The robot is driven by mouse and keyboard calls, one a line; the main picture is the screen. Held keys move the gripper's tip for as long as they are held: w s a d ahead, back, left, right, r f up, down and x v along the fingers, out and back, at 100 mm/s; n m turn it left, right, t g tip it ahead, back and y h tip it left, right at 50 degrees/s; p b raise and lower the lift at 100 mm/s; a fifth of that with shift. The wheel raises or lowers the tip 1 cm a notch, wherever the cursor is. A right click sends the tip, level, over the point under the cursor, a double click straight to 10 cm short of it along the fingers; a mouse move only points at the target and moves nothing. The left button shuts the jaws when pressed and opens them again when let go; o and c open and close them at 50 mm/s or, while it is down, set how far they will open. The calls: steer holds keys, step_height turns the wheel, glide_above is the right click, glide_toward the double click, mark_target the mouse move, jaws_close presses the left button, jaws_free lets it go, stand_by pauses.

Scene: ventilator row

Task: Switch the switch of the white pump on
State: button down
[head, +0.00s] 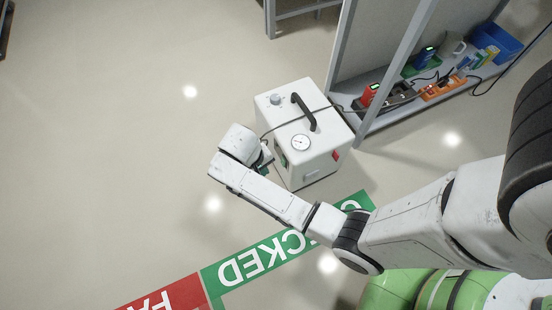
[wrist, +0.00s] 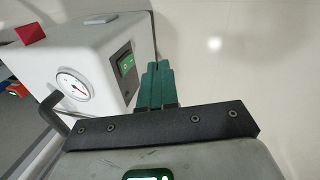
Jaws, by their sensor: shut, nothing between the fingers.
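The white pump (head: 318,165) stands on the floor in the middle of the head view, and part of it also shows in the wrist view (wrist: 95,48). Its green rocker switch (wrist: 127,64) sits in a dark plate on a side face. Which way the rocker is tipped I cannot tell. My gripper (wrist: 156,68) has dark green fingers that are shut and empty. In the wrist view they are just right of the switch; contact cannot be made out. In the head view my gripper (head: 264,170) is beside the pump's lower left side, partly hidden by my wrist.
The pump carries a round gauge (head: 301,143), a black handle (head: 304,112), a grey knob (head: 275,99) and a red part (head: 335,155). A cable crosses its top towards a shelf (head: 375,122) holding devices and a blue bin (head: 497,42). Floor at left is clear.

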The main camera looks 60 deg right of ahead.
mark_target(283, 162)
steer(key=w, duration=0.1)
steer(key=w+d+p, duration=0.1)
steer(key=w+r+m, duration=0.1)
steer(key=shift+w+d+g+h, duration=0.2)
steer(key=shift+d+g+h, duration=0.05)
steer(key=shift+g+h, duration=0.15)
steer(key=s+d+f+b, duration=0.4)
steer(key=d+f+b, duration=0.2)
steer(key=f, duration=0.3)
steer(key=shift+f, duration=0.4)
